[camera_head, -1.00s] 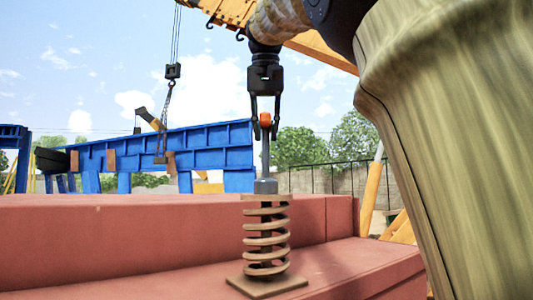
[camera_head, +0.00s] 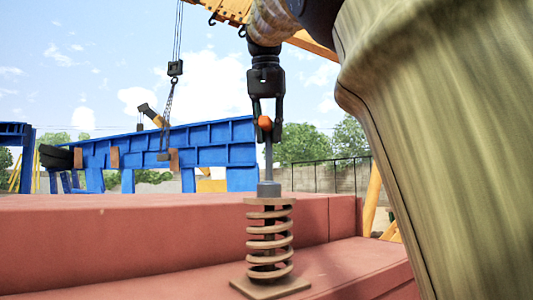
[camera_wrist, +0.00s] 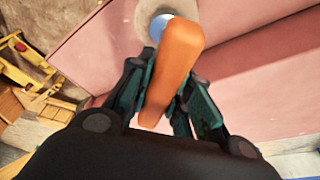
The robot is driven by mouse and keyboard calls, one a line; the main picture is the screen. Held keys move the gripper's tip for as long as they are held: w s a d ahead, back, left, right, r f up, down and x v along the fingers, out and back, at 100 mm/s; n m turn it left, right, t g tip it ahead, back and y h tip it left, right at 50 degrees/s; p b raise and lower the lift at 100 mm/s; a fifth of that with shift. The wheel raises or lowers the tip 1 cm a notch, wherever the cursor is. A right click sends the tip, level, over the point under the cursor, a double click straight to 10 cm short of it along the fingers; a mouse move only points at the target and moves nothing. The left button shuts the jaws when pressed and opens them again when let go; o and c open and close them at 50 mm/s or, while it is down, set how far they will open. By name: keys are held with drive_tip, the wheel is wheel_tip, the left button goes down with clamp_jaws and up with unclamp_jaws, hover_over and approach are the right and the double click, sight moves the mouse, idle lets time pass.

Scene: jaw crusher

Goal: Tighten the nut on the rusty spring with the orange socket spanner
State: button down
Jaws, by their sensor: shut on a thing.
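The orange socket spanner stands upright, its orange handle (camera_head: 264,123) at the top and its grey socket (camera_head: 269,189) at the bottom. The socket sits over the top of the rusty spring (camera_head: 269,240), and the nut is hidden there. The spring stands on a square plate on the red machine body. My gripper (camera_head: 265,118) is above the spring and shut on the orange handle. In the wrist view the handle (camera_wrist: 175,70) lies between the fingers and points away toward the round spring top (camera_wrist: 155,18).
The red machine body (camera_head: 150,240) has a raised ledge behind the spring. A blue steel frame (camera_head: 210,145), a hanging crane hook (camera_head: 175,68) and a railing (camera_head: 330,175) are in the background. Open air surrounds the spanner on its left.

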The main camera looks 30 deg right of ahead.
drive_tip(key=shift+m+p, duration=0.65)
drive_tip(key=shift+m, duration=0.15)
drive_tip(key=shift+m+g+h, duration=0.3)
drive_tip(key=shift+m+g, duration=0.1)
drive_tip(key=shift+m, duration=0.8)
drive_tip(key=shift+m, duration=0.3)
drive_tip(key=m, duration=0.3)
drive_tip(key=shift+g, duration=0.4)
drive_tip(key=shift+m+g, duration=0.3)
drive_tip(key=shift+m, duration=0.8)
drive_tip(key=shift+n, duration=0.4)
drive_tip(key=c, duration=1.2)
unclamp_jaws()
drive_tip(key=shift+w+a, duration=0.15)
drive_tip(key=shift+c, duration=0.2)
